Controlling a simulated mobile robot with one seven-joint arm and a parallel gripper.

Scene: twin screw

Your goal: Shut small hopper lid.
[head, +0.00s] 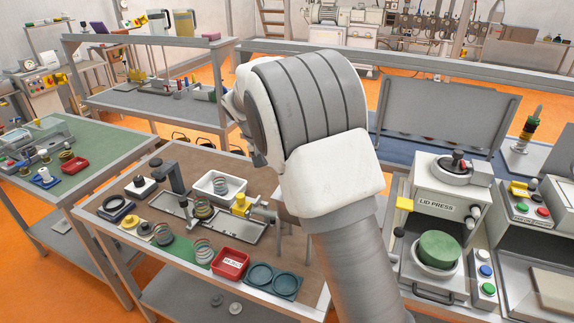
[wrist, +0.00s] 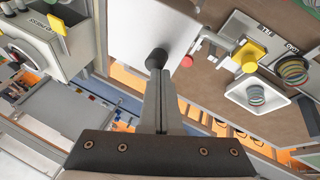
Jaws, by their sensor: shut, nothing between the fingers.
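In the wrist view a pale grey flat panel (wrist: 128,30), which looks like the small hopper lid, lies beyond my fingertips. A round black knob (wrist: 157,57) shows right at the tips, in front of the panel. My gripper (wrist: 159,72) is shut with nothing between its fingers. Its tips overlap the knob in the picture; I cannot tell whether they touch it. I cannot tell how far the panel is tilted. In the head view my own arm hides the gripper and most of the hopper area.
A yellow knob (wrist: 246,58) and a white tray with a spring (wrist: 262,108) are to the right in the wrist view. The lid press (head: 437,208) stands right of my arm in the head view. The brown bench (head: 150,262) on the left holds several small parts and a red tray (head: 230,264).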

